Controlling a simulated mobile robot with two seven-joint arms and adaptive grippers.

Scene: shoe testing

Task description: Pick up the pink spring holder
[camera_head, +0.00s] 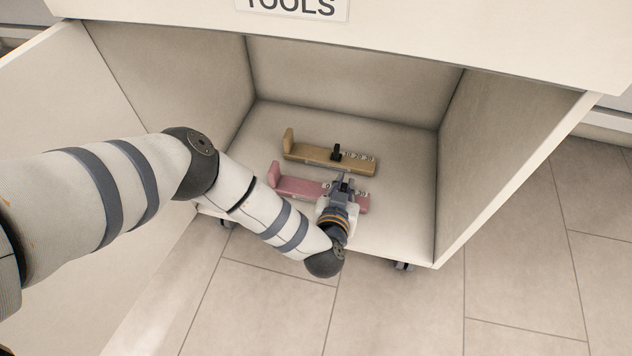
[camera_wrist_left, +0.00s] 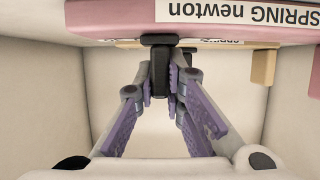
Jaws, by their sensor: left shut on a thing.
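The pink spring holder (camera_head: 295,186) lies on the floor of the open cabinet, nearer the front. In the left wrist view the pink holder (camera_wrist_left: 110,20) spans the top, with a white label reading "SPRING newton" (camera_wrist_left: 225,11). A black handle (camera_wrist_left: 160,70) juts from its middle. My left gripper (camera_head: 343,184) reaches in from the front and is over the holder's right half. In the left wrist view the left gripper (camera_wrist_left: 164,88) has its fingers closed on the black handle. Whether the holder is lifted off the floor, I cannot tell. My right gripper is not in view.
A yellow-brown spring holder (camera_head: 315,153) with a black handle lies just behind the pink one. The cabinet's side walls (camera_head: 500,150) stand left and right, with an open door (camera_head: 80,85) at the left. The right part of the cabinet floor is clear.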

